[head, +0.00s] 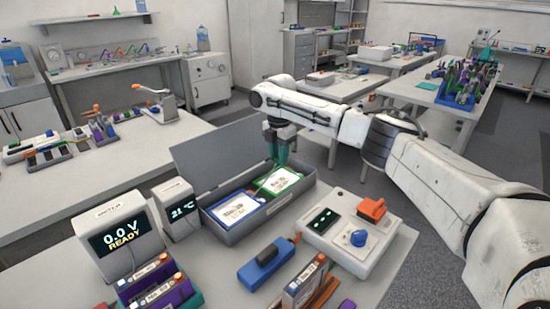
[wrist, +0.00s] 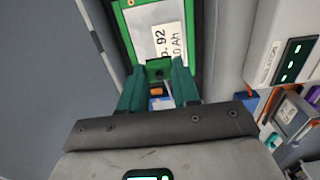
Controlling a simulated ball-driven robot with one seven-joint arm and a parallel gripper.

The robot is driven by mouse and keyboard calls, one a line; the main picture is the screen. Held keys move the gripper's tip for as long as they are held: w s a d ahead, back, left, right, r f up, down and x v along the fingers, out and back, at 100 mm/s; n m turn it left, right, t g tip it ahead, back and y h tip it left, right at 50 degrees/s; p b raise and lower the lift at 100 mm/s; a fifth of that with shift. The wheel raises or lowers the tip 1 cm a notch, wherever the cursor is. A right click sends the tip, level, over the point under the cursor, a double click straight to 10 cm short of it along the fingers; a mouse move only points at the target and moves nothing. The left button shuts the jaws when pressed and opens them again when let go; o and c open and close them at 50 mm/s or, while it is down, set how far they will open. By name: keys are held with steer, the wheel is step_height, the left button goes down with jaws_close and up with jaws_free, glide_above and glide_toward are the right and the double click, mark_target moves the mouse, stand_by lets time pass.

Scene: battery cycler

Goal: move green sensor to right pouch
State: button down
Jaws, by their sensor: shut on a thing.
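The right pouch (head: 287,177), white with a green rim, lies in the right half of an open grey box. It also shows in the wrist view (wrist: 165,14), its label partly cut off. My gripper (head: 278,160) is low over this pouch, its teal fingers pointing down. In the wrist view my gripper (wrist: 157,78) is shut on a small dark green piece, the green sensor (wrist: 158,66), in front of the pouch's near end. The fingers hide much of it. I cannot tell whether it touches the pouch.
A blue-rimmed pouch (head: 237,209) lies in the box's left half. The grey box (head: 262,225) has its lid raised behind. A white console (head: 345,245) with an orange switch stands to its right, a 21 °C display (head: 178,209) to its left. A blue block (head: 266,264) lies in front.

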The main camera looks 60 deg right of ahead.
mark_target(279, 180)
steer(key=shift+f+b, duration=2.2)
steer(key=shift+f, duration=0.5)
steer(key=shift+p, duration=0.8)
steer(key=shift+f, duration=0.55)
steer(key=c, duration=0.7)
jaws_free()
steer(key=shift+c, duration=0.2)
step_height(279, 180, up, 11)
steer(key=shift+f+b, duration=0.1)
steer(key=shift+b, duration=0.35)
